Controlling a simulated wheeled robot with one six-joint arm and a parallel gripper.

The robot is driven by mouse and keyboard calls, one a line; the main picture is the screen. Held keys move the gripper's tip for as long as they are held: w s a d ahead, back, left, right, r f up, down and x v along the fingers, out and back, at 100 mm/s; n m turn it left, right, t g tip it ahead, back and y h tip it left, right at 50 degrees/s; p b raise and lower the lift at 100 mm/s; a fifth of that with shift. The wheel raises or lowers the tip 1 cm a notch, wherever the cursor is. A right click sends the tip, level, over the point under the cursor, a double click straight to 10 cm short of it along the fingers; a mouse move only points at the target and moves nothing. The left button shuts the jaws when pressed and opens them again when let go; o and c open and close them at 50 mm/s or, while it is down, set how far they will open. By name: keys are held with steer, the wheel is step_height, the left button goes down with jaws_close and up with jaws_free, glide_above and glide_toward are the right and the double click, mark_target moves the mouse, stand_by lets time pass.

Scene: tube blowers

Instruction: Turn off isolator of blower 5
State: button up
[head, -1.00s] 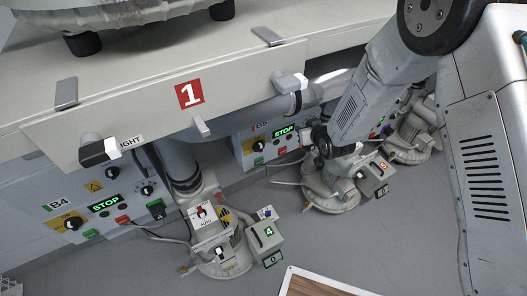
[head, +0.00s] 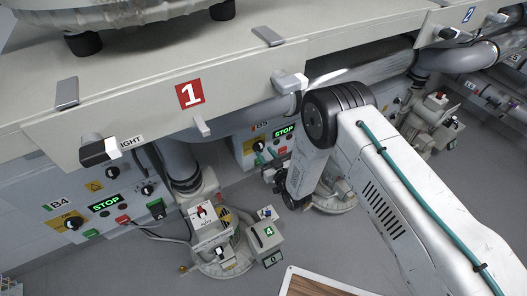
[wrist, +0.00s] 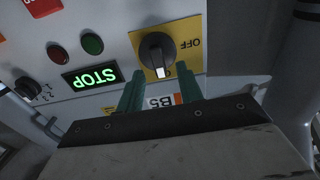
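Blower 5's isolator is a black rotary knob (wrist: 157,52) on a yellow plate (wrist: 189,45), shown upside down in the wrist view. Its white mark points down in the picture, toward a partly hidden label. The word OFF lies to the knob's right. My gripper (wrist: 158,84) is open and empty. Its two green fingers are spread just short of the knob, one to each side, not around it. In the head view my gripper (head: 266,156) is by the B5 panel (head: 247,158); my arm covers part of that area.
A lit STOP display (wrist: 90,78), a green button (wrist: 92,44), a red button (wrist: 57,54) and another black knob (wrist: 28,89) share the panel. The B4 panel (head: 57,190) is at left. The bench edge (head: 150,127) overhangs, and blower 4's unit (head: 222,260) stands on the floor.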

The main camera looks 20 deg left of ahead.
mark_target(260, 148)
steer(key=shift+x, duration=1.15)
steer(key=shift+c, duration=0.3)
jaws_close()
